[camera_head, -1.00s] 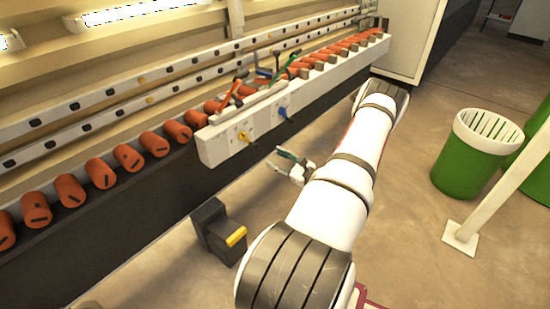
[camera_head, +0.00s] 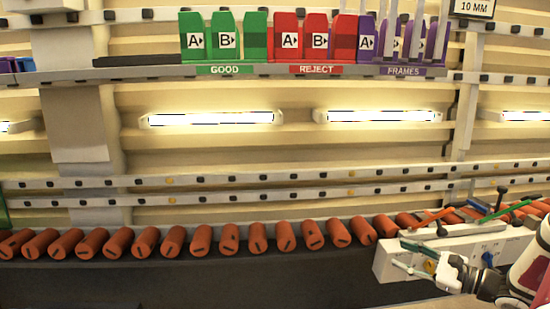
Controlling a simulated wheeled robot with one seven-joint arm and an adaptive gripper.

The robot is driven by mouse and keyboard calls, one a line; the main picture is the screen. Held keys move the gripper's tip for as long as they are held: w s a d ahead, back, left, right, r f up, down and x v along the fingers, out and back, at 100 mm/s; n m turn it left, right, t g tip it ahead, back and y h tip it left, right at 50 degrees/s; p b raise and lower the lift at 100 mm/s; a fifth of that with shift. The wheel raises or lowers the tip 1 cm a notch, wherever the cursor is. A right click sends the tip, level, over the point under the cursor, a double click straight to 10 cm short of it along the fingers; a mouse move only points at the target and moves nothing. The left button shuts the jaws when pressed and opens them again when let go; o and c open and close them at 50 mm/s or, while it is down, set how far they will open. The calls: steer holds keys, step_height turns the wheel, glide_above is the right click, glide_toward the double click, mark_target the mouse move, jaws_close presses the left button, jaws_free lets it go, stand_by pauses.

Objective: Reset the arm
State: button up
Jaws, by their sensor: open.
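My gripper (camera_head: 412,259) is at the lower right of the head view, its two thin fingers spread apart and pointing left. It is open, with nothing seen between the fingers. Behind it are its dark joints and my white arm, which enters from the right edge and is partly cut off. The gripper appears in front of a white box-shaped tool holder (camera_head: 392,262) with blue markings. I cannot tell how far apart they are. Tools with green, orange and black handles lie on top of the holder.
A row of orange rollers (camera_head: 172,241) runs along the conveyor. Above are two rails, lit lamps (camera_head: 210,118) and a shelf (camera_head: 150,72) with green, red and purple bins, labelled GOOD, REJECT and FRAMES. The space above the rollers looks clear.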

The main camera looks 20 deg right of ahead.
steer(key=a+r+n+g+y, duration=0.2)
steer(key=a+r+n+g, duration=0.25)
steer(key=a, duration=0.45)
steer(key=a+r+n+g+y, duration=0.2)
steer(key=a+r+n+g, duration=0.15)
steer(key=a+r, duration=0.35)
steer(key=s+a+r+n+g+h, duration=0.1)
steer(key=s+a+r+n+g, duration=0.15)
steer(key=a, duration=0.45)
steer(key=s+a+r+n+g, duration=0.2)
steer(key=s+a+n+g, duration=0.15)
steer(key=a, duration=0.35)
steer(key=s+a+r+n+g+h, duration=0.25)
steer(key=s+a+n+h, duration=0.35)
steer(key=s, duration=0.7)
steer(key=s+d+n+t+h, duration=0.2)
steer(key=s+n+h, duration=0.2)
steer(key=s, duration=0.5)
step_height(320, 180, up, 31)
steer(key=t+p, duration=0.3)
steer(key=p, duration=2.7)
steer(key=shift+s+d+r+n+t, duration=0.15)
steer(key=shift+s+d+n+t, duration=0.1)
steer(key=shift+n+t, duration=0.15)
